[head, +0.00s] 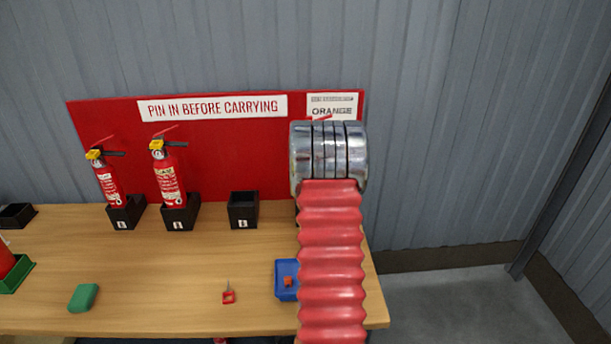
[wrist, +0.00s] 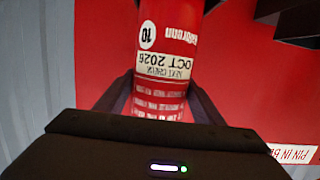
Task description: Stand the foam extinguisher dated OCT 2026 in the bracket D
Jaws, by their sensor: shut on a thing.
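A red extinguisher (wrist: 165,55) fills the middle of the wrist view, with a white label reading NEXT CHECK OCT 2026 and a round 10 mark. My gripper (wrist: 158,100) is shut on its body, one dark finger on each side. Its top and base are out of that view. In the head view my arm hides the gripper and nearly all of the held extinguisher. Black brackets stand along the back of the bench: one empty (head: 243,212), others holding extinguishers. Their small letters are too blurred to read, so I cannot tell which is D.
Two red extinguishers with yellow tops (head: 108,183) (head: 170,180) stand in brackets before a red board (head: 230,150). A green block (head: 83,297), a small red tag (head: 228,297) and a blue box (head: 286,270) lie on the bench (head: 165,270). The bench middle is clear.

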